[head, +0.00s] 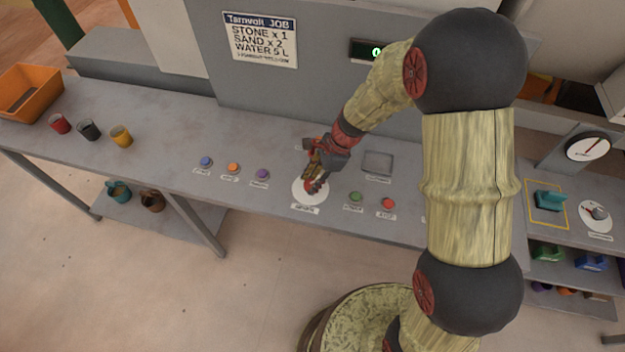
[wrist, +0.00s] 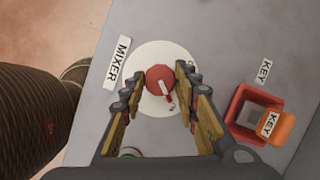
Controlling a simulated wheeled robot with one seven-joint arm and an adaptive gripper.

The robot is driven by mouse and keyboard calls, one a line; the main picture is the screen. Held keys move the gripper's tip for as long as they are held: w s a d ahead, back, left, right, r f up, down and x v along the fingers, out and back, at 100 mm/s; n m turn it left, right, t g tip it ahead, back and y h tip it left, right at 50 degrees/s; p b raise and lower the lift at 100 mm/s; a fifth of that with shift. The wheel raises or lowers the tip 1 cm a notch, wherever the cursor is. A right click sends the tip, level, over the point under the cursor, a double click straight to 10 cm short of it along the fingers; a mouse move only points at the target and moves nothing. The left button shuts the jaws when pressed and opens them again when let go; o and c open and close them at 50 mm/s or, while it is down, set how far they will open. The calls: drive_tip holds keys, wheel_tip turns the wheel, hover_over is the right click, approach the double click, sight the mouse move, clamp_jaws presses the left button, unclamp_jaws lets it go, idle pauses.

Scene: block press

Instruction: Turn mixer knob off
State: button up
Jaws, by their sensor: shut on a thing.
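The mixer knob is a round red knob (wrist: 160,79) with a pale pointer, set on a white round dial plate (wrist: 152,52). In the wrist view its pointer aims toward the bottom, slightly right, and a label reading MIXER lies to the left. In the head view the dial plate (head: 299,193) is at the counter's front middle, partly covered by my gripper. My gripper (head: 316,181) points down at the dial, its fingers on either side of the knob and shut on it. The exact finger contact is hard to see.
A red box with an orange KEY tag (wrist: 275,126) stands right of the dial in the wrist view. Green (head: 356,196) and red (head: 388,203) buttons lie right of the dial; a purple button (head: 262,174) lies left. Three cups stand farther left.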

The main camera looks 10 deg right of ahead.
drive_tip(key=n+g+p, duration=0.1)
drive_tip(key=n, duration=0.1)
drive_tip(key=n+p, duration=0.2)
drive_tip(key=shift+w+r+n+g+h, duration=0.2)
drive_tip(key=shift+n+g+h, duration=0.1)
drive_tip(key=shift+n+g, duration=0.1)
drive_tip(key=n+g+p, duration=0.1)
drive_tip(key=n+p, duration=0.1)
drive_tip(key=n, duration=0.1)
drive_tip(key=shift+w+a+f+n+h, duration=0.1)
drive_tip(key=shift+n+h, duration=0.2)
drive_tip(key=shift+h, duration=0.1)
drive_tip(key=n+p, duration=0.1)
drive_tip(key=n, duration=0.1)
drive_tip(key=n+g+h+p, duration=0.1)
drive_tip(key=n, duration=0.1)
drive_tip(key=shift+a+n+h, duration=0.1)
drive_tip(key=shift+n+h, duration=0.2)
drive_tip(key=n, duration=0.2)
drive_tip(key=n+h+p, duration=0.1)
drive_tip(key=n, duration=0.1)
drive_tip(key=shift+a+n+h, duration=0.1)
drive_tip(key=shift+n+h, duration=0.2)
drive_tip(key=shift+n, duration=0.1)
drive_tip(key=shift+f, duration=0.1)
drive_tip(key=o, duration=1.1)
drive_tip(key=shift+g, duration=0.3)
